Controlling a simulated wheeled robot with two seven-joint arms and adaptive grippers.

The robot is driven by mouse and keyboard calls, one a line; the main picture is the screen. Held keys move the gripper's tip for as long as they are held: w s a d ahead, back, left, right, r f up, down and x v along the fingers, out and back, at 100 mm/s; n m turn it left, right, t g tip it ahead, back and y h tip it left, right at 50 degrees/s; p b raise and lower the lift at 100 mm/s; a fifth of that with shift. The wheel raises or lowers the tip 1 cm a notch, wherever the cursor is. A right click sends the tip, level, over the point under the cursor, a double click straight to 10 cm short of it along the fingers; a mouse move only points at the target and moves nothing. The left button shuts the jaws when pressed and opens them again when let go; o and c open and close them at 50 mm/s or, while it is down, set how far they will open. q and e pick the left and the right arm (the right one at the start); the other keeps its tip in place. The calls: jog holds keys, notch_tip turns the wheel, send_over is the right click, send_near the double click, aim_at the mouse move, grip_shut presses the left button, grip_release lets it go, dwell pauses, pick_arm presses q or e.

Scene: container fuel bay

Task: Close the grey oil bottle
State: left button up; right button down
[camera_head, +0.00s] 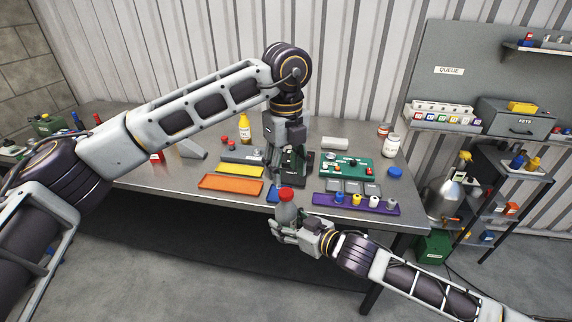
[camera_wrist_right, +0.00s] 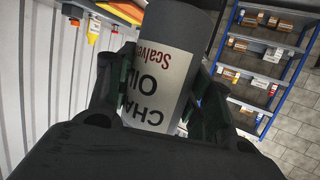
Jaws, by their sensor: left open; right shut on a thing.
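The grey oil bottle (camera_head: 286,214) is upright above the floor, just off the table's front edge. My right gripper (camera_head: 286,229) is shut around its body. In the right wrist view the bottle (camera_wrist_right: 166,70) fills the middle, its label upside down between the fingers. A red cap (camera_head: 286,194) is at the bottle's top in the head view; I cannot tell how tightly it sits. The top is outside the wrist view. My left gripper (camera_head: 287,178) points down, open, right above the red cap. Whether its fingertips touch the cap is unclear.
The metal table (camera_head: 335,147) stands behind the bottle. It carries an orange tray (camera_head: 230,184), a purple tray (camera_head: 340,205) with small bottles, a green case (camera_head: 347,166) and a yellow bottle (camera_head: 244,127). A shelf rack (camera_head: 505,190) stands at right. The floor in front is clear.

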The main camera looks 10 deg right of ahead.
aim_at(286, 191)
pick_arm(q)
jog(key=shift+f, duration=3.65)
jog(key=c, duration=1.1)
jog(key=m, duration=1)
jog(key=shift+m, duration=0.4)
jog(key=m, duration=0.3)
jog(key=shift+m, duration=0.3)
